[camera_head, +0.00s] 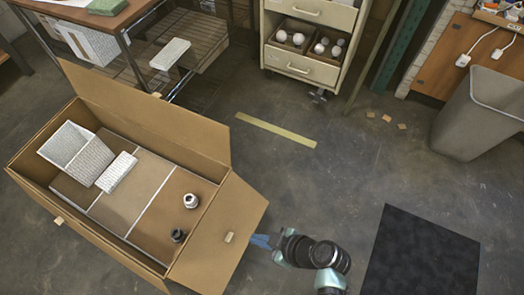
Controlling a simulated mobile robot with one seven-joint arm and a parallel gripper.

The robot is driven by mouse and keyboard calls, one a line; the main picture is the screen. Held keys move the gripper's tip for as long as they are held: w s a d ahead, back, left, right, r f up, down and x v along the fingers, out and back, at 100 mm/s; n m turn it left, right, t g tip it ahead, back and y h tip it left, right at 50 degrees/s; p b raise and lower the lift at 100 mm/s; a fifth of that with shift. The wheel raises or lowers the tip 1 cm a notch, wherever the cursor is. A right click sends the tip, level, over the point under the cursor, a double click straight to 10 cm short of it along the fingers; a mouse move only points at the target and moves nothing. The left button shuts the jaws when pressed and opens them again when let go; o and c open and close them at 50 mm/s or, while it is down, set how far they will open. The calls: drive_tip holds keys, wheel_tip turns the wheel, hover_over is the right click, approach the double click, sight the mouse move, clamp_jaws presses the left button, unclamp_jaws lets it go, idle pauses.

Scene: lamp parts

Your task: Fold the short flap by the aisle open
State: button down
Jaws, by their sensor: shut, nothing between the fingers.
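A large cardboard box (38,205) stands on the floor at left with its top open. Its short flap (218,218) at the right end leans outward, away from the opening, with a small pale tab (229,238) on it. My gripper (259,241) is at the outer right side of this flap, low and close to its edge. I cannot tell whether it touches. Its bluish fingers are shut and empty. The far long flap (150,110) stands raised, leaning outward. Another pale tab (58,221) shows on the near side.
The box holds a white textured bin (70,150), a white block (117,171) and two small dark-and-light fittings (190,201). A black mat (420,255) and grey bin (480,115) are at right. A drawer cabinet (310,45) stands behind. Floor between is mostly clear, with a yellow strip (275,130).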

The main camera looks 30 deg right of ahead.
drive_tip(key=s+d+f, duration=0.2)
drive_tip(key=s+d, duration=0.3)
drive_tip(key=s, duration=0.2)
drive_tip(key=shift+f, duration=0.35)
